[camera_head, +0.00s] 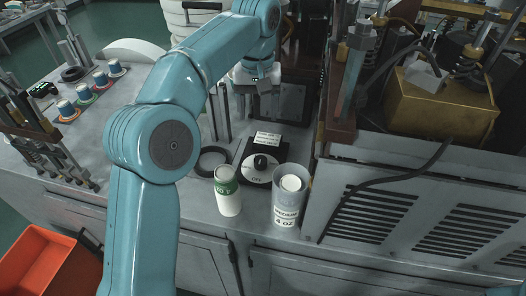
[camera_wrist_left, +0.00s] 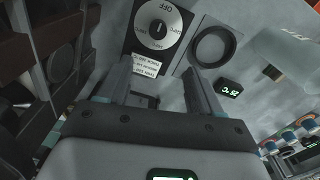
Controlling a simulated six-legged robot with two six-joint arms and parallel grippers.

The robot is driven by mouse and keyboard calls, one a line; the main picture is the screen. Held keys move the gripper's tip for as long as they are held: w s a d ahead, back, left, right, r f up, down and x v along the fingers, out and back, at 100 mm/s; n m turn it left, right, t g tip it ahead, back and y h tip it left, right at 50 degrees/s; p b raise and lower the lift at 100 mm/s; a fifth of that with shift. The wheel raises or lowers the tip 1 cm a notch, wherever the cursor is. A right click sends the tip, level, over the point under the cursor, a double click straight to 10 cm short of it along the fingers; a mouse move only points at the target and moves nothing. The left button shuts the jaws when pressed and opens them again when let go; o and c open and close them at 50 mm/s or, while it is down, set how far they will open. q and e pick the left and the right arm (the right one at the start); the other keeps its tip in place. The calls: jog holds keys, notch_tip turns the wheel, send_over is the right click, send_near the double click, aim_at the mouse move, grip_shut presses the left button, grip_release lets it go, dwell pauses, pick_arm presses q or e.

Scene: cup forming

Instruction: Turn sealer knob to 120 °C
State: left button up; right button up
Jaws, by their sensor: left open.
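The sealer knob (camera_head: 260,162) is a black knob on a round pale dial, set in a black panel on the bench. OFF is printed on the dial's near side in the head view. The knob (camera_wrist_left: 158,28) also shows near the top of the left wrist view, upside down, its white mark in line with OFF. Other dial labels are too small to read surely. A small display (camera_wrist_left: 230,91) seems to read 25 °C. My left gripper (camera_wrist_left: 157,94) is open and empty, above and behind the dial, not touching the knob. My right gripper is out of view.
A black ring (camera_head: 213,162) lies left of the dial. A green-labelled white cup (camera_head: 228,192) and a clear cup marked 4 OZ (camera_head: 289,200) stand in front. A louvred machine (camera_head: 410,205) fills the right. Several small blue cups (camera_head: 83,92) stand at left.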

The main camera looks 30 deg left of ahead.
aim_at(261, 160)
pick_arm(q)
jog(key=f, duration=0.5)
jog(key=f+b, duration=0.1)
jog(key=f, duration=0.9)
jog(key=shift+d+f, duration=0.25)
jog(key=shift+f, duration=0.25)
jog(key=shift+w+d+f, duration=0.1)
jog(key=shift+f, duration=0.1)
jog(key=c, duration=1.1)
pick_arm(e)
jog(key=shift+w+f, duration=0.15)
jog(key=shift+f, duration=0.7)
